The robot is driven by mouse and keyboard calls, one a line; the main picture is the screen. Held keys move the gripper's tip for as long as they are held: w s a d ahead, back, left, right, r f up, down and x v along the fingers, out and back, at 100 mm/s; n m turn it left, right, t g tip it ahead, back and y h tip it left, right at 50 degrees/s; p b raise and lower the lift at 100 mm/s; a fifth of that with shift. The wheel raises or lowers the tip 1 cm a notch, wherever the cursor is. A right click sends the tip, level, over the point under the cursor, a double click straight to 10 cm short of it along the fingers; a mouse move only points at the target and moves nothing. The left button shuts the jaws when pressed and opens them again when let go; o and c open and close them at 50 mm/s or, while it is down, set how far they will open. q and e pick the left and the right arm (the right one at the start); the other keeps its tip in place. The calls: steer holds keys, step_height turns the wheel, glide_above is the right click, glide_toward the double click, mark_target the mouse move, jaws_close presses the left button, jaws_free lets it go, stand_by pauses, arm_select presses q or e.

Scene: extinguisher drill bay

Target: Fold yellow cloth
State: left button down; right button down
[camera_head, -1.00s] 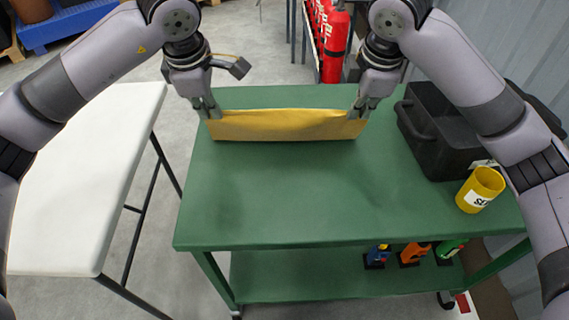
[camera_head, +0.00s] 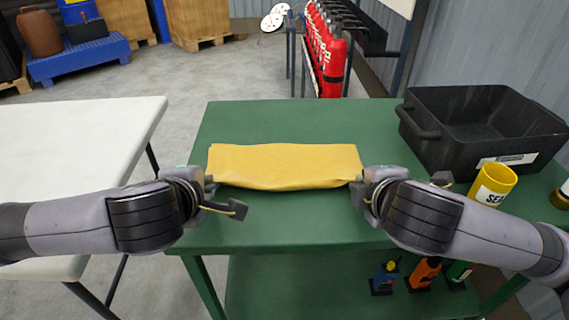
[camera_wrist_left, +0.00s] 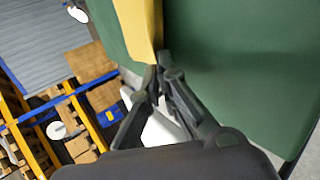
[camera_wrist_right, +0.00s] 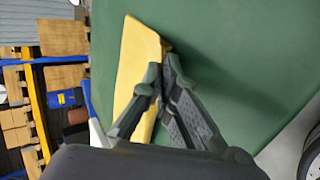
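The yellow cloth (camera_head: 285,165) is a long, narrow folded strip across the green table (camera_head: 290,220). Its near edge sags a little between my grippers. My left gripper (camera_head: 211,185) is shut on the near left corner; the left wrist view shows its fingertips (camera_wrist_left: 153,82) closed together at the cloth's end (camera_wrist_left: 138,25). My right gripper (camera_head: 357,184) is shut on the near right corner; the right wrist view shows its fingertips (camera_wrist_right: 162,75) pinching the cloth (camera_wrist_right: 135,65). Cloth layers between the fingers are mostly hidden.
A black crate (camera_head: 425,134) stands at the table's right, with a yellow cup (camera_head: 495,183) in front of it, close to my right forearm. A white table (camera_head: 70,130) is at the left. Red extinguishers (camera_head: 328,55) stand behind. The green table is clear around the cloth.

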arm_select(q)
steer(key=c, duration=2.3)
jaws_free()
arm_select(e)
steer(key=c, duration=2.3)
jaws_free()
